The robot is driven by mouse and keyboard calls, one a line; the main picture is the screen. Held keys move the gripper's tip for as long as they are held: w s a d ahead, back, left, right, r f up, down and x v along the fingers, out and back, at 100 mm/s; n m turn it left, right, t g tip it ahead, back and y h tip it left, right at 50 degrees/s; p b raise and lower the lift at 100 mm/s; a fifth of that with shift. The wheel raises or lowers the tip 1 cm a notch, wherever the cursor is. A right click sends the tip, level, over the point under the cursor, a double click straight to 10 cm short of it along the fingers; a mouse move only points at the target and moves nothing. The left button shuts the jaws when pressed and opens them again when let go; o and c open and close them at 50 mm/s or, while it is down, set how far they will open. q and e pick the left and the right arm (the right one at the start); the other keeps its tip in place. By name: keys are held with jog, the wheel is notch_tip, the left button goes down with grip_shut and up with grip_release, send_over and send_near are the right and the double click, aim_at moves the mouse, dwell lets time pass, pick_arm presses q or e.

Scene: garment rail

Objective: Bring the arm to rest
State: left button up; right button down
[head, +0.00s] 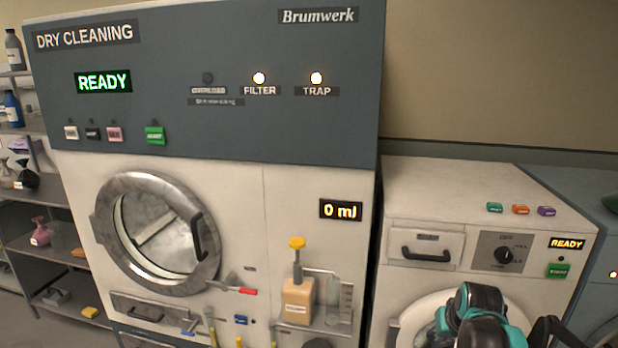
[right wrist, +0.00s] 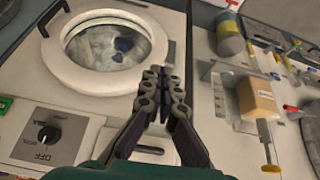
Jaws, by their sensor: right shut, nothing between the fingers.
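My right arm comes in at the bottom right of the head view, its teal and black wrist and gripper (head: 478,322) in front of the white washer (head: 420,185). In the right wrist view the two dark fingers of the right gripper (right wrist: 162,85) are together, with nothing between them. They show against the washer's front, beside its round door (right wrist: 70,48), and hold no garment. The lower part of the gripper is cut off in the head view. My left gripper is not in view.
The dry-cleaning machine (head: 300,130) reads READY, and its round door (head: 150,275) is closed. An amber container (head: 298,300) with a yellow top stands at its lower right. The washer has a drawer (head: 427,247) and a dial (head: 502,254). Shelves (head: 50,205) stand at the left.

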jog(key=s+a+f+n+t+y, duration=0.1)
jog(key=s+a+f+n, duration=0.2)
jog(key=s+a, duration=1.3)
jog(key=a+f, duration=0.1)
jog(key=a, duration=0.1)
jog(key=shift+s+a+t+y, duration=0.3)
jog(key=shift+s, duration=0.05)
